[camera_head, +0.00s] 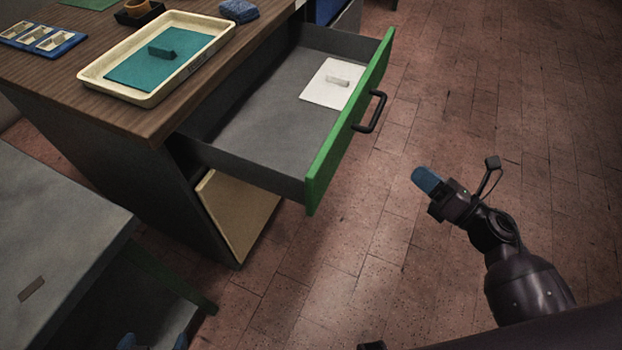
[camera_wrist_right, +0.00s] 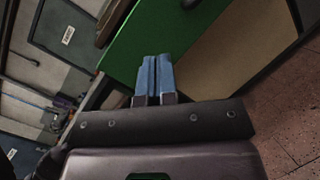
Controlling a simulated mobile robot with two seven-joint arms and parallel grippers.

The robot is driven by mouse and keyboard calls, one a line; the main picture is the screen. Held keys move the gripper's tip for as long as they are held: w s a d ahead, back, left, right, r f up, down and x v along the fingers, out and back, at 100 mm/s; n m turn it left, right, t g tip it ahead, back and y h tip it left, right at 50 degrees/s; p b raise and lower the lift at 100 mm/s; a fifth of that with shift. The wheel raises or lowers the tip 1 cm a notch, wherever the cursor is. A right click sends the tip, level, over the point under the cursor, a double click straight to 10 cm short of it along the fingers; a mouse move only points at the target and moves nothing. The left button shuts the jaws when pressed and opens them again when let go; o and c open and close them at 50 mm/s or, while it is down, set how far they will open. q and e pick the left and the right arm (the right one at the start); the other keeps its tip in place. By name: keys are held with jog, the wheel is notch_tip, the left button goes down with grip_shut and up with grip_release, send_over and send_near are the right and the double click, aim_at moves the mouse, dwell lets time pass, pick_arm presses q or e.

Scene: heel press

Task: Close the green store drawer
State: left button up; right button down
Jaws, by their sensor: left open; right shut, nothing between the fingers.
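The green store drawer (camera_head: 320,175) is pulled well out of the wooden-topped desk. Its green front has a black bar handle (camera_head: 374,112), and a white sheet with a small pale piece (camera_head: 337,81) lies inside. My right gripper (camera_head: 424,179) is shut and empty, to the right of the green front and apart from it, over open floor. In the right wrist view its blue fingertips (camera_wrist_right: 152,72) are together and point toward the green front (camera_wrist_right: 150,35). My left gripper (camera_head: 154,343) shows only as two separated blue fingertips at the bottom edge, far from the drawer.
The desk top (camera_head: 60,75) holds a cream tray (camera_head: 92,80) with a teal sheet, a blue rack (camera_head: 40,40) and a blue cloth-like item (camera_head: 239,10). A grey table (camera_head: 60,220) stands at lower left. The brick floor (camera_head: 500,90) right of the drawer is clear.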

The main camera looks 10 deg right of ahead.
jog(key=s+a+f+n+g+y, duration=0.25)
jog(key=a+n+g, duration=0.2)
jog(key=n, duration=0.55)
pick_arm(q)
jog(key=shift+s+a+r, duration=0.2)
jog(key=shift+a+r, duration=0.3)
jog(key=shift+r, duration=0.05)
pick_arm(e)
jog(key=n, duration=0.2)
send_near(327, 173)
jog(key=shift+g+y, duration=0.35)
jog(key=shift+g, duration=0.1)
jog(key=x, duration=0.7)
jog(key=shift+w+f, duration=0.3)
jog(key=shift+w, duration=0.25)
jog(key=shift+w+a, duration=0.3)
jog(key=shift+a, duration=0.1)
jog(key=b+x, duration=0.3)
jog(key=x, duration=2.3)
jog(key=shift+w+a+f+b, duration=0.1)
jog(key=shift+w+a+b, duration=0.05)
jog(key=shift+a+b, duration=0.2)
jog(key=shift+w+a, duration=0.35)
jog(key=shift+a, duration=0.15)
jog(key=shift+w+r, duration=0.1)
jog(key=shift+r, duration=0.3)
pick_arm(q)
jog(key=f, duration=0.3)
jog(key=shift+s+d, duration=0.15)
jog(key=shift+s, duration=0.05)
